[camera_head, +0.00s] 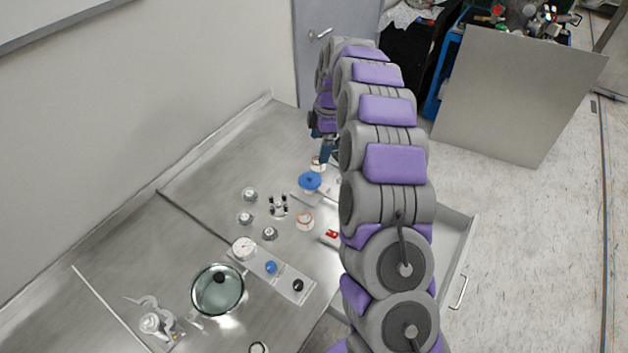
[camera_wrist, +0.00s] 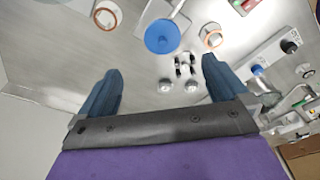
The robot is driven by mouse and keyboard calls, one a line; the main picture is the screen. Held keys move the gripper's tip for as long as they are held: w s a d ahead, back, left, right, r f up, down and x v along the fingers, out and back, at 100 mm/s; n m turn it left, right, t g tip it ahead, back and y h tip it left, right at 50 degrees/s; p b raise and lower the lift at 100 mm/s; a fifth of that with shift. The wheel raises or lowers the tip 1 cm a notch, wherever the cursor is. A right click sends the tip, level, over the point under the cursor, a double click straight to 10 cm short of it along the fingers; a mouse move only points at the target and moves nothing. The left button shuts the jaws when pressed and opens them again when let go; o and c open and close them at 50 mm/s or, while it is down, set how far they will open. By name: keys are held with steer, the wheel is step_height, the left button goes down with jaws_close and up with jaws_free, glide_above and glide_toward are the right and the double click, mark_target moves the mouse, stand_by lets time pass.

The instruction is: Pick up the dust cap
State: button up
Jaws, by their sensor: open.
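A round blue cap (camera_head: 309,180) sits on the steel bench below my gripper, and it also shows in the wrist view (camera_wrist: 162,36). Two pale round pieces with orange rims flank it: one at the far side (camera_head: 318,163), one nearer (camera_head: 305,220). They show left (camera_wrist: 106,15) and right (camera_wrist: 211,35) of the blue cap in the wrist view. I cannot tell for sure which piece is the dust cap. My gripper (camera_wrist: 161,70) is open and empty, fingers wide apart above the bench. In the head view my gripper (camera_head: 325,152) is partly hidden by my arm.
A four-post fitting (camera_head: 278,206) and small metal fittings (camera_head: 245,218) stand close by. A valve strip (camera_head: 283,276) and a round glass-topped vessel (camera_head: 217,290) lie nearer. An open drawer (camera_head: 453,265) juts out right. A wall bounds the bench at left.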

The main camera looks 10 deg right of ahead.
steer(key=b, duration=0.1)
glide_above(310, 176)
steer(key=f, duration=0.7)
steer(key=shift+w+a, duration=0.15)
steer(key=shift+a, duration=0.1)
steer(key=shift+a+f, duration=0.1)
steer(key=shift+f, duration=0.2)
steer(key=shift+d+f, duration=0.15)
steer(key=shift+d, duration=0.1)
steer(key=shift+d+f+b, duration=0.4)
steer(key=shift+d+f, duration=0.35)
steer(key=f, duration=0.3)
steer(key=shift+a+f+b, duration=0.15)
steer(key=shift+a+b, duration=0.15)
steer(key=shift+b, duration=0.1)
steer(key=shift+a, duration=0.7)
steer(key=shift+d, duration=0.75)
steer(key=c, duration=0.6)
steer(key=shift+a, duration=0.2)
steer(key=c, duration=0.4)
steer(key=shift+a, duration=0.15)
steer(key=shift+c, duration=0.2)
